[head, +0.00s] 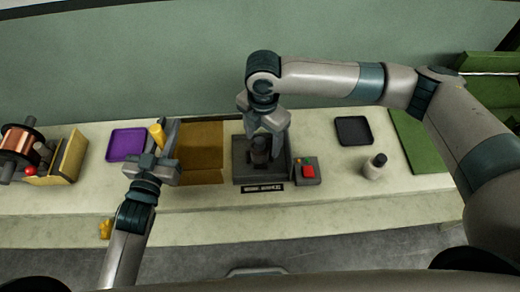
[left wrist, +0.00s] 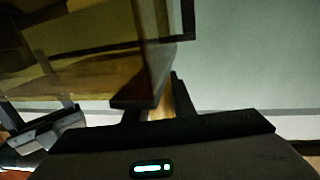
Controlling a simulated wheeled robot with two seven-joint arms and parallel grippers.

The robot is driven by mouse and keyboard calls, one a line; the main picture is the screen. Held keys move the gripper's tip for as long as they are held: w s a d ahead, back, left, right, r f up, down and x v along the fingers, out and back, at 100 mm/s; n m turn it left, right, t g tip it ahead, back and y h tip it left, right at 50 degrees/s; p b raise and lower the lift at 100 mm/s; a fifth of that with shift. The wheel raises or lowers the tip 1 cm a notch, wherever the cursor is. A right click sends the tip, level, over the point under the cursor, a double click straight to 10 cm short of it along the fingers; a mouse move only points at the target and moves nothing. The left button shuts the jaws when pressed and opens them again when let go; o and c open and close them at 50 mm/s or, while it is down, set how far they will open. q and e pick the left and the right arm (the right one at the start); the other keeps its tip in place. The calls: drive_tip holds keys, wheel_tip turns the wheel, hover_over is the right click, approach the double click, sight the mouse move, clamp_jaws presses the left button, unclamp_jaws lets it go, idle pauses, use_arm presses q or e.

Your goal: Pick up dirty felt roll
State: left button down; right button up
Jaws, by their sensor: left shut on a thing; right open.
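A dark grey cylinder (head: 260,152), perhaps the dirty felt roll, stands upright in a black square fixture (head: 243,173) at the middle of the bench. My right gripper (head: 265,132) is open and points down right over it, with fingers at its sides; I cannot tell whether they touch it. My left gripper (head: 157,157) is shut on a yellow roll (head: 157,133), whose top sticks up beyond the fingers, left of the fixture. The left wrist view shows a strip of the yellow roll (left wrist: 168,105) between the fingers.
A purple tray (head: 127,144) and a copper spool (head: 18,142) are left. The bench front is mostly clear.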

sight(260, 149)
drive_tip(key=shift+w+a+f, duration=0.1)
drive_tip(key=shift+a+f, duration=0.1)
drive_tip(key=shift+f, duration=1.1)
drive_tip(key=shift+a+f, duration=0.15)
drive_tip(key=shift+f, duration=1.1)
drive_tip(key=c, duration=1.2)
